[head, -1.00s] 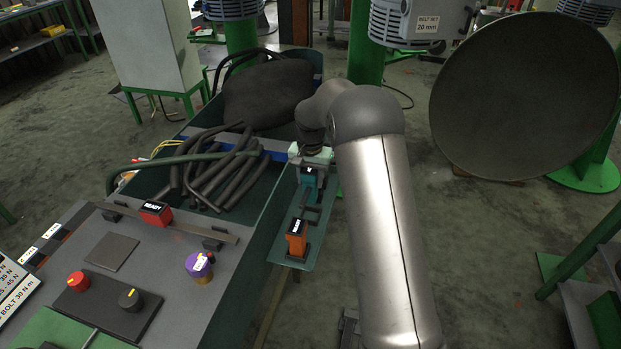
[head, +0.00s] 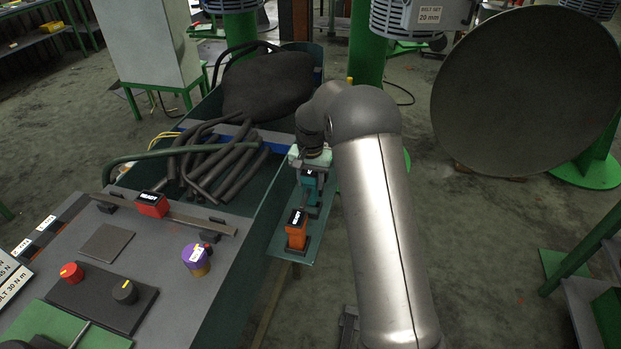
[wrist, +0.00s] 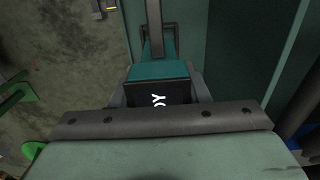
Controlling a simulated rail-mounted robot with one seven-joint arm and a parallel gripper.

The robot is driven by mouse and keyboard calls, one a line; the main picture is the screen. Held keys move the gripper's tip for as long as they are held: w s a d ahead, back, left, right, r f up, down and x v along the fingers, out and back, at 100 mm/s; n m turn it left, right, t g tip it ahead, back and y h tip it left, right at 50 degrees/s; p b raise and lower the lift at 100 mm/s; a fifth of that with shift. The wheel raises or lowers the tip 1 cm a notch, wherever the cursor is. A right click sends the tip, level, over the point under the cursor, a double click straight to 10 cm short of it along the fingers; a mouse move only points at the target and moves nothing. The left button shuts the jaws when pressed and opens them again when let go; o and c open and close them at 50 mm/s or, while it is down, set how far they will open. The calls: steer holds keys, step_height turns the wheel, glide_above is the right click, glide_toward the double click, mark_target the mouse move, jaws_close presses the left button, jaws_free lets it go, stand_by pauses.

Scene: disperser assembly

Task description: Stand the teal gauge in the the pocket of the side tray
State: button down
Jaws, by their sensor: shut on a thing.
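The teal gauge (head: 310,184) is upright in my gripper (head: 309,168), above the narrow teal side tray (head: 283,252). In the wrist view the gauge's teal body (wrist: 158,71) and black label (wrist: 160,94) show between the jaws. My gripper (wrist: 160,112) is shut on it. The gauge and gripper cover the part of the tray where a dark pocket frame lies; in the wrist view a thin dark frame (wrist: 174,30) shows just beyond the gauge. Whether the gauge's base touches the tray or is inside the pocket cannot be told.
An orange gauge (head: 297,230) stands at the near end of the side tray. The bench (head: 160,262) on the left holds a red READY block (head: 152,204) and a purple knob (head: 196,259). Black hoses (head: 215,165) fill the trough beside the tray.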

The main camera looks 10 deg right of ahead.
steer(key=shift+f+b, duration=1.4)
steer(key=shift+f, duration=0.85)
steer(key=c, duration=0.7)
jaws_free()
steer(key=shift+f, duration=0.1)
step_height(320, 180, up, 18)
steer(key=shift+f+b, duration=0.2)
steer(key=shift+b, duration=0.2)
